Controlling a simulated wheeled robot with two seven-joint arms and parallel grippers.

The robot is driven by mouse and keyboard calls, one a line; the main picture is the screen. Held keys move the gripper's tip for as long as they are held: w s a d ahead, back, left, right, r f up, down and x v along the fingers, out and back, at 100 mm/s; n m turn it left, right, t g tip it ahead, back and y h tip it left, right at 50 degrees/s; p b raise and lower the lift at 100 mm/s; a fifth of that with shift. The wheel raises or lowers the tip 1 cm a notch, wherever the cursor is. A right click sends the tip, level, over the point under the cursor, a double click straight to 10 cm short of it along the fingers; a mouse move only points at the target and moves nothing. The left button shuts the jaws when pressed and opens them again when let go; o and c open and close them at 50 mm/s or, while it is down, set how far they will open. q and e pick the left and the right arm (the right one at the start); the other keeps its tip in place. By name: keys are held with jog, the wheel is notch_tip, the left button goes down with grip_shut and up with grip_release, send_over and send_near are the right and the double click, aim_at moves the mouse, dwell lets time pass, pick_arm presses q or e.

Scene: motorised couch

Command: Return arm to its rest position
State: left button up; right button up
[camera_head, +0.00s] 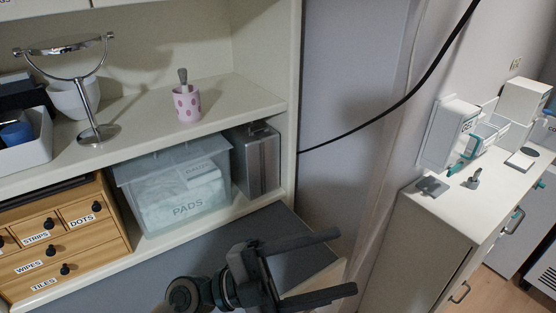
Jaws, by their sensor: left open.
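My left gripper (325,264) is in the lower middle of the head view. Its two dark fingers are spread apart and point to the right, with nothing between them. It is over the front right part of the grey surface (180,262) below the shelves, and I cannot tell its height above it. My left arm comes in from the bottom edge behind it. My right gripper is not in view.
A clear bin marked PADS (187,210) and a metal case (258,160) stand behind the gripper. Wooden drawers (70,240) are at left. A pink spotted cup (187,104) is on the shelf above. A white cabinet (425,235) stands at right. A black cable (400,103) hangs across.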

pick_arm(q)
jog(key=w+a+r+n+t+y, duration=0.1)
jog(key=w+a+n+t+y, duration=0.9)
jog(key=a+n+t, duration=0.65)
jog(key=w+a+f+n+g+y, duration=0.1)
jog(key=a+f+n+y, duration=0.45)
jog(key=f, duration=0.35)
jog(key=a+f+n+y, duration=0.5)
jog(key=f+n+y, duration=0.15)
jog(key=f, duration=0.25)
jog(key=s+a+f+g, duration=0.3)
jog(key=s+f+g, duration=0.5)
jog(key=f, duration=0.4)
jog(key=s+f+m+g, duration=0.1)
jog(key=s+f+g, duration=0.25)
jog(key=s, duration=0.55)
jog(key=s+f+m+g, duration=0.1)
jog(key=s+f+g, duration=0.1)
jog(key=s+f, duration=0.45)
notch_tip(320, 180, down, 26)
jog(key=s, duration=0.2)
jog(key=s+a+f+g+b, duration=0.1)
jog(key=s+a+f+g, duration=0.1)
jog(key=s+f, duration=1.6)
jog(key=shift+s+a+f, duration=0.25)
jog(key=shift+a+f, duration=0.35)
jog(key=shift+f, duration=0.15)
